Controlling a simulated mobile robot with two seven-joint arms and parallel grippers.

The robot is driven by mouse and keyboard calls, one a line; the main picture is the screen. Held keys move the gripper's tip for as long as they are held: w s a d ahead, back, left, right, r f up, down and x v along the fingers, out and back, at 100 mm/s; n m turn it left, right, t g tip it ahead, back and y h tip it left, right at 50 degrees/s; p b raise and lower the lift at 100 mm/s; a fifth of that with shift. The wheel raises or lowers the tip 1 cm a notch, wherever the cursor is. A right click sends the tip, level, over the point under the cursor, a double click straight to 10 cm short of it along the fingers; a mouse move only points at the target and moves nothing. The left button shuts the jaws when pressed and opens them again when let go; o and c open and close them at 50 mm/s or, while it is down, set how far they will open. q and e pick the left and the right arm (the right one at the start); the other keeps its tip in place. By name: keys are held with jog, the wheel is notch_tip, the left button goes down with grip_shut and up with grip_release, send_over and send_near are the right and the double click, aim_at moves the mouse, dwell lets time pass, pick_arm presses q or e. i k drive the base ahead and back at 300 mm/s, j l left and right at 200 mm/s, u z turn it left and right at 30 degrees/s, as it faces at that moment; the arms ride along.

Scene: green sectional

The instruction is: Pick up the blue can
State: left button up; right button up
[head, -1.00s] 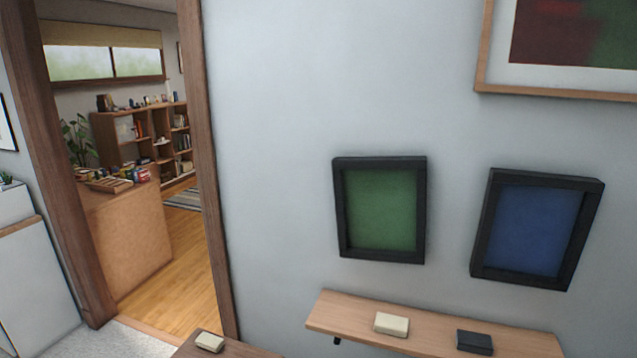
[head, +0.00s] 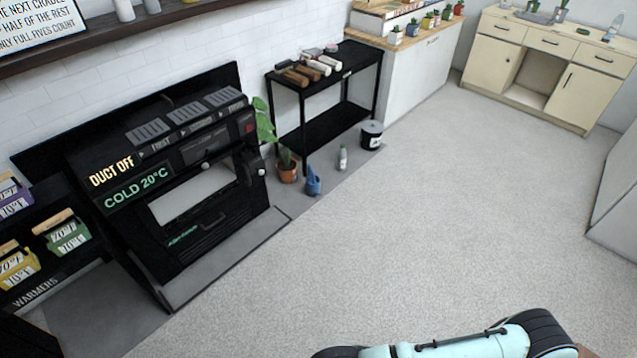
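A small blue can (head: 313,182), which looks like a watering can, stands on the floor in the head view, left of centre. It is to the right of a potted plant (head: 288,168) in a terracotta pot and in front of the black table. It is far from me. Neither gripper shows in the head view. Only a pale teal link of one of my arms shows at the bottom edge, well apart from the can.
A white bottle (head: 342,157) and a dark bucket (head: 372,134) stand right of the can. A black table (head: 325,80) stands behind. A black oven (head: 200,190) is at left. Cream cabinets (head: 545,70) stand at back right. The middle floor is clear.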

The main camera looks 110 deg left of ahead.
aim_at(312, 181)
jog(key=u, duration=3.75)
jog(key=i+l+u, duration=0.1)
jog(key=i+u, duration=0.2)
jog(key=u, duration=0.15)
jog(key=i+l+u, duration=0.25)
jog(key=u, duration=0.15)
jog(key=i+l+u, duration=0.15)
jog(key=i+l, duration=0.25)
jog(key=i+l+u, duration=0.2)
jog(key=i+l, duration=0.15)
jog(key=l, duration=0.25)
jog(key=i+l, duration=0.2)
jog(key=l, duration=0.15)
jog(key=i+l, duration=0.45)
jog(key=l, duration=0.2)
jog(key=i+l, duration=0.8)
jog(key=i, duration=0.2)
jog(key=u, duration=0.05)
